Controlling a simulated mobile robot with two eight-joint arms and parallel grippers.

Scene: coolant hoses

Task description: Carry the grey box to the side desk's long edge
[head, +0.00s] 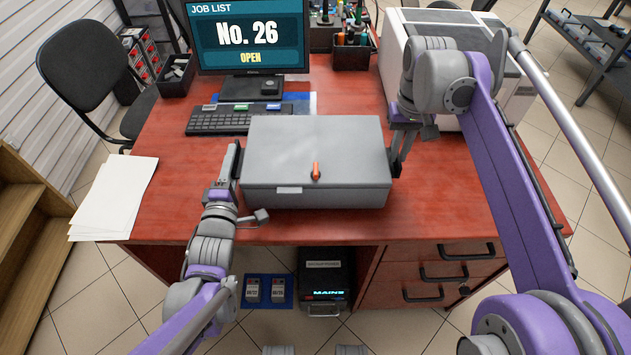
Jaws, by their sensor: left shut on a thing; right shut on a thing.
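My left gripper (236,172) is shut on the box's left side. My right gripper (396,160) is shut on the box's right side. The fingertips are partly hidden at both sides. I cannot tell whether this desk is the side desk.
A keyboard (238,119) and a monitor (250,38) stand behind the box. White papers (115,197) lie at the desk's left edge. A white machine (470,60) stands at the back right. A black chair (85,70) is at the left. A drawer unit (430,275) is below.

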